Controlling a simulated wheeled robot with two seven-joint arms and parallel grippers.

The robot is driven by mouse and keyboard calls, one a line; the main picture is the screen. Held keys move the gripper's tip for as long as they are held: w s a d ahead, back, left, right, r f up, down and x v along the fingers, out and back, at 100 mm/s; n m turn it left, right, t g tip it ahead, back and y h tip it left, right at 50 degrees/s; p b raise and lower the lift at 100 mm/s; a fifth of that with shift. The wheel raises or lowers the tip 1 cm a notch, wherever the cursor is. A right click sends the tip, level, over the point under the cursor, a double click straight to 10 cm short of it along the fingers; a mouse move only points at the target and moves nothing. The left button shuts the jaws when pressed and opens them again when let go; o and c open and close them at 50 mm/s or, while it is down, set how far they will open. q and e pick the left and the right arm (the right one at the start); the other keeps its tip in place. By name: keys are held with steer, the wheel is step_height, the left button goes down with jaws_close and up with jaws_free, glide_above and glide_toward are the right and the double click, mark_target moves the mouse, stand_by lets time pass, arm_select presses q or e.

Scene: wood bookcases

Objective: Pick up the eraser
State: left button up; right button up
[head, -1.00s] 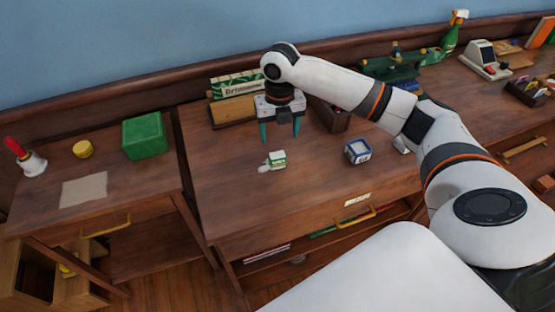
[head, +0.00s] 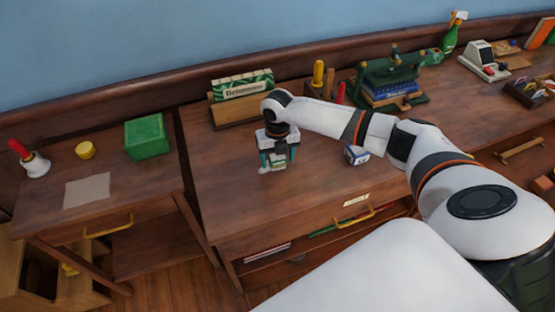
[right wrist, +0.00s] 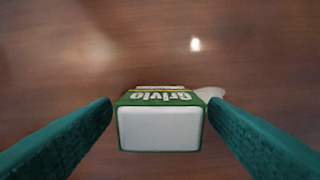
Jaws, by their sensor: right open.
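The eraser (right wrist: 160,128) is a small white block in a green and white sleeve with printed lettering. In the right wrist view it lies between the two teal fingers of my right gripper (right wrist: 160,115), which is open. My left gripper is not in view.
A small blue and white box (head: 356,155) stands to the right on the desk (head: 330,190). Behind are a green-labelled box (head: 242,84) and a green rack (head: 390,88). The desk's front left is clear.

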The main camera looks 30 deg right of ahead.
steer(key=shift+f, duration=0.1)
steer(key=shift+c, duration=0.6)
steer(key=c, duration=1)
steer(key=shift+o, duration=0.2)
